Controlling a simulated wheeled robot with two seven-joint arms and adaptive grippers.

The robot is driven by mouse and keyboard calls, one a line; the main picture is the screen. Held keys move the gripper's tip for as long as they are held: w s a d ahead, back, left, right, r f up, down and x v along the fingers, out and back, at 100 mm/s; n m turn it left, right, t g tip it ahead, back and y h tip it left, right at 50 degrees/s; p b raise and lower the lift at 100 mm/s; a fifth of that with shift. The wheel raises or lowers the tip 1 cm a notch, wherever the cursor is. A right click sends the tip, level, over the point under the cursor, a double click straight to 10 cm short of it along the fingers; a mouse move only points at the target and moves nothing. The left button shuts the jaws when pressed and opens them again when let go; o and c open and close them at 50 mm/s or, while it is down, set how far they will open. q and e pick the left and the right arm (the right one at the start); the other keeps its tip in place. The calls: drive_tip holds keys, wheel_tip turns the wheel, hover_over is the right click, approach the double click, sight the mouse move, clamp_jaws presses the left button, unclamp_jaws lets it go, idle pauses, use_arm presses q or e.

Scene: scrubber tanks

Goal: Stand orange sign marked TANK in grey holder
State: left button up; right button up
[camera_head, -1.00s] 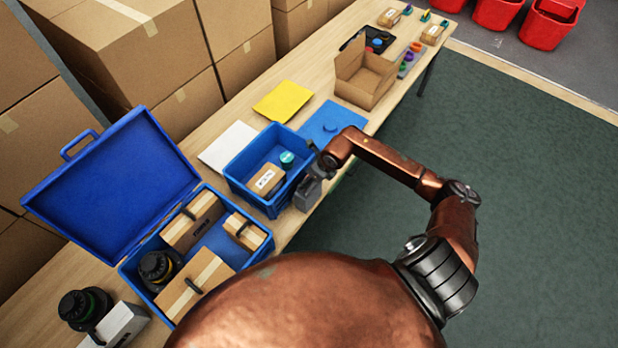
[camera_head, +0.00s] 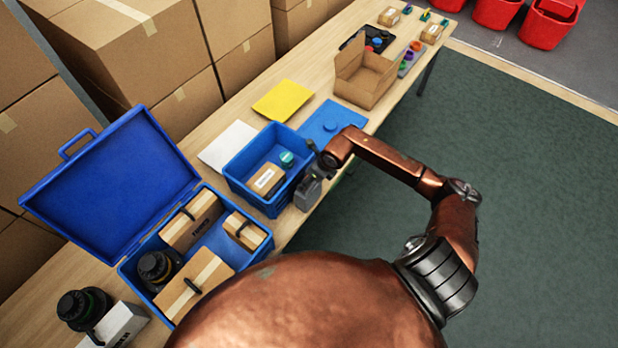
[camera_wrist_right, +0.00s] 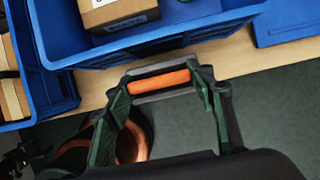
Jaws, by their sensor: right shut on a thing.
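The orange sign (camera_wrist_right: 159,82) shows edge-on as a narrow bar between the fingers of my right gripper (camera_wrist_right: 161,86) in the right wrist view. The gripper is shut on it. The grey holder (camera_wrist_right: 180,69) shows as grey strips along both long sides of the sign. In the head view the grey holder (camera_head: 307,196) stands at the table's front edge, right beside the blue bin, with my right gripper (camera_head: 315,170) just above it. The sign is hidden there, and its lettering shows in neither view. I cannot tell how deep the sign sits. My left gripper is not in view.
A blue bin (camera_head: 236,181) with a small carton and a teal-topped item stands beside the holder. An open blue case (camera_head: 133,262) with packages lies to the left. A blue sheet (camera_head: 333,121), a yellow sheet (camera_head: 283,100) and an open carton (camera_head: 361,92) lie further along.

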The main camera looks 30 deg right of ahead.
drive_tip(key=shift+f, duration=0.1)
idle(0.3)
drive_tip(key=o, duration=1.2)
drive_tip(key=shift+o, duration=0.5)
drive_tip(key=o, duration=0.7)
drive_tip(key=shift+o, duration=0.2)
drive_tip(key=shift+r+p, duration=2)
drive_tip(key=shift+r, duration=1.55)
